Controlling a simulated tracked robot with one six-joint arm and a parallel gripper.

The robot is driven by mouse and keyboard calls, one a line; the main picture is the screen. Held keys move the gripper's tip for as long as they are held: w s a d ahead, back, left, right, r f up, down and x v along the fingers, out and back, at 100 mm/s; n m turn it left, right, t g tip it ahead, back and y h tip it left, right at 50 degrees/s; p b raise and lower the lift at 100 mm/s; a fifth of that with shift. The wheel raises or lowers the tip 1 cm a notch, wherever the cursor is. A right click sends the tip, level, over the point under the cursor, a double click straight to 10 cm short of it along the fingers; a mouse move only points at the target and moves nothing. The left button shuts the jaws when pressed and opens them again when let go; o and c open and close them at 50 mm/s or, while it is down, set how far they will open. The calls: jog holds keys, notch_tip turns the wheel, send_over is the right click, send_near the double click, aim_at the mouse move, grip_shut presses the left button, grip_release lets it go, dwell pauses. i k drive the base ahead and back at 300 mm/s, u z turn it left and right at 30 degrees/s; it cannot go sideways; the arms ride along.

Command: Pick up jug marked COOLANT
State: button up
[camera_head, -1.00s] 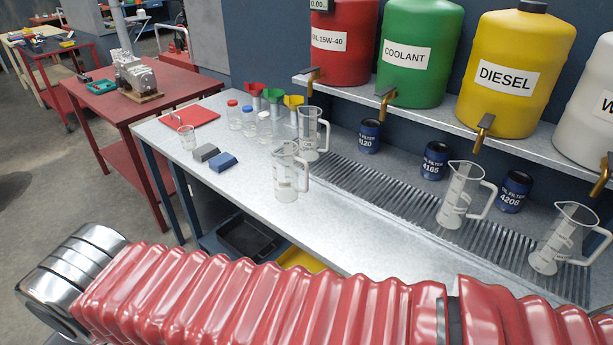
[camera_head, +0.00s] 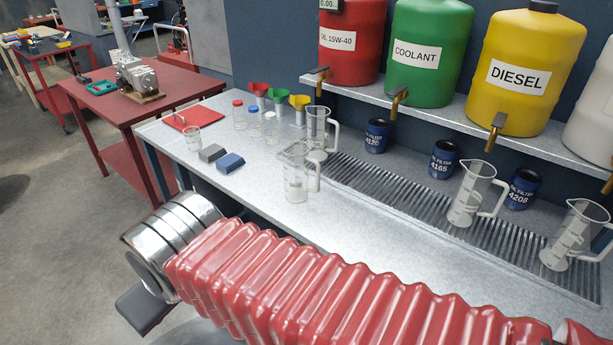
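Several clear measuring jugs with handles stand upright on the grey bench. Two stand close together left of centre: a front jug (camera_head: 297,182) and a rear jug (camera_head: 317,135). Two more stand to the right, a middle jug (camera_head: 468,198) and a far right jug (camera_head: 571,240). Their small markings are too blurred to read surely, so I cannot tell which says COOLANT. A large green container (camera_head: 426,55) on the shelf is clearly labelled COOLANT. My red ribbed arm with its metal joint crosses the foreground; my gripper does not show.
The shelf (camera_head: 460,120) also carries red, yellow and white containers with taps. Blue oil filters (camera_head: 444,160) stand under it. Funnels, small bottles and two blocks (camera_head: 230,163) sit left of the jugs. The bench front (camera_head: 370,235) is clear.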

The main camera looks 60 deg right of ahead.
aim_at(295, 153)
jog(key=u, duration=0.05)
jog(key=i, duration=1)
jog(key=z, duration=0.05)
